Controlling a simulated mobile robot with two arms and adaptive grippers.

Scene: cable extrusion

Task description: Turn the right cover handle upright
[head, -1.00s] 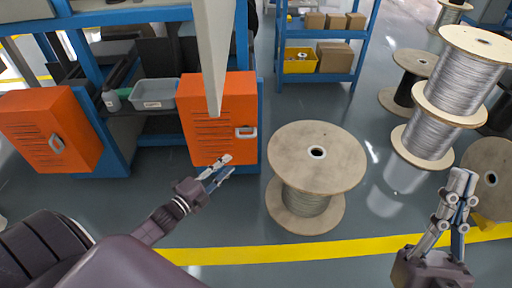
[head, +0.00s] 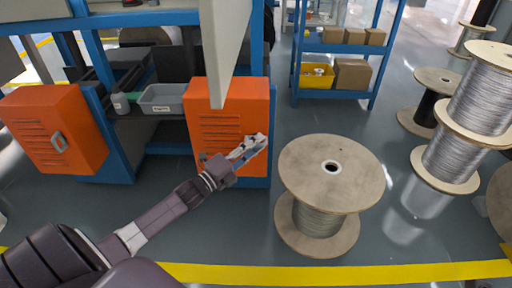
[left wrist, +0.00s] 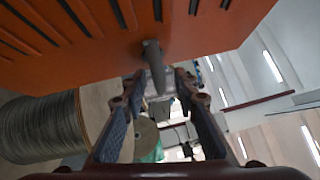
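The right orange cover (head: 212,132) has dark slots on its front. Its handle is mostly hidden behind my left gripper (head: 260,143) in the head view. In the left wrist view the grey handle (left wrist: 153,66) sticks out from the orange cover (left wrist: 215,22), between the two fingertips. My left gripper (left wrist: 161,80) is open there, with a finger on each side of the handle; I cannot tell whether either touches it. The left orange cover (head: 35,135) has its own grey handle (head: 59,142), tilted close to upright. My right gripper is not in view.
A large wooden cable spool (head: 330,178) stands just right of the cover. A grey bin (head: 162,99) sits on the shelf between the covers. A pale beam (head: 224,50) hangs in front of the right cover. More spools (head: 470,115) stand at the right.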

